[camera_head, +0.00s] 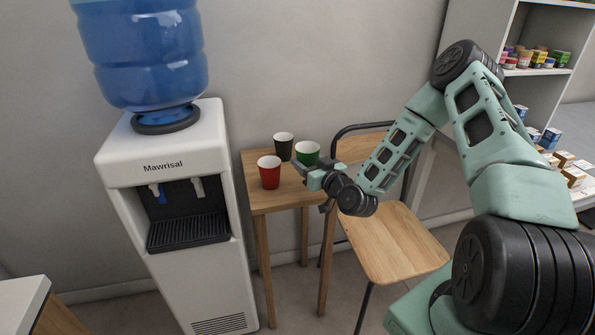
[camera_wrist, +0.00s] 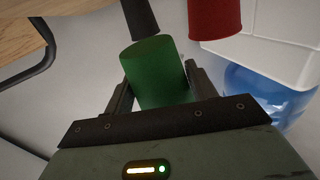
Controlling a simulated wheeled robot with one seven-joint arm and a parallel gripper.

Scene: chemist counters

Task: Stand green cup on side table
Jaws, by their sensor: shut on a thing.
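The green cup (camera_head: 307,153) is upright in the head view, over the back right part of the wooden side table (camera_head: 285,200). My gripper (camera_head: 308,172) comes from the right and is shut on it. In the wrist view, which is upside down, the green cup (camera_wrist: 158,75) sits between the two fingers (camera_wrist: 160,88). Its base there is about level with the rims of the other cups, so it appears raised above the tabletop. The gap itself is hidden in the head view by my gripper.
A red cup (camera_head: 269,174) and a black cup (camera_head: 283,147) stand upright on the table, left of the green cup. A water dispenser (camera_head: 185,215) stands left of the table. A wooden chair (camera_head: 395,245) stands close on the right. The table's front part is clear.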

